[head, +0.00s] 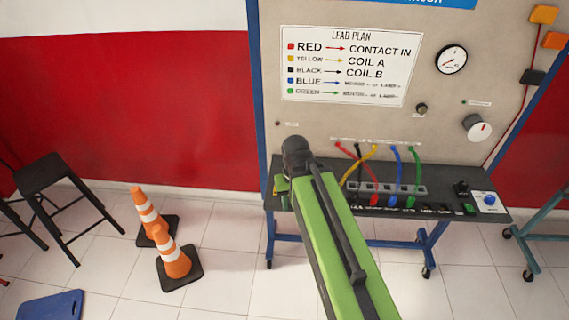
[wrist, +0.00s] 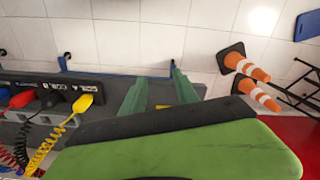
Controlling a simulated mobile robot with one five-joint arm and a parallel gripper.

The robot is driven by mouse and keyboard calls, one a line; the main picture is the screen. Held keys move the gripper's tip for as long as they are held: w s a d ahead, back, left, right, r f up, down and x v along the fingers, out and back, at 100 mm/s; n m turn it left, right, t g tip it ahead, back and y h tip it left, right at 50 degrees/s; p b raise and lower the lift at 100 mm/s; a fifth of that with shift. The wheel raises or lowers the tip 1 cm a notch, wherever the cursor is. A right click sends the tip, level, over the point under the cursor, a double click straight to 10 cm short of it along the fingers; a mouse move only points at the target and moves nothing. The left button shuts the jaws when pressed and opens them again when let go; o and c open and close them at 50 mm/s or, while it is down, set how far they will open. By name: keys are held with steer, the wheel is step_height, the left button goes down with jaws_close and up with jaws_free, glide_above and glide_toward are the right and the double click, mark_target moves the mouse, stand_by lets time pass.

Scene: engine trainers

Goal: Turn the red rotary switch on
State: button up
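On the upright panel in the head view, a large pale round knob (head: 476,128) with a red mark on its face sits at the right; it is the nearest match to a red rotary switch. Its on or off position cannot be read. My gripper (head: 281,188) is at the panel's lower left, over the left end of the dark shelf, far from the knob. In the wrist view my gripper (wrist: 158,78) shows two green fingers apart with nothing between their tips. The knob is not visible in the wrist view.
The dark shelf (head: 440,180) carries coloured leads, sockets and a blue button (head: 490,199). A small dark knob (head: 421,108) and a gauge (head: 451,59) are on the panel. Orange cones (head: 173,259) and a stool (head: 45,176) stand left. Floor before the panel looks clear.

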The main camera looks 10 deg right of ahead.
steer(key=w+r+n+p, duration=0.2)
steer(key=w+r+p, duration=0.1)
steer(key=r+p, duration=0.85)
steer(key=w+r+n+b, duration=0.1)
steer(key=w+r+n, duration=0.1)
steer(key=w+n, duration=0.95)
steer(key=shift+n, duration=0.45)
steer(key=f+b, duration=1.7)
steer(key=shift+s+d, duration=0.15)
steer(key=shift+s, duration=0.1)
jaws_close()
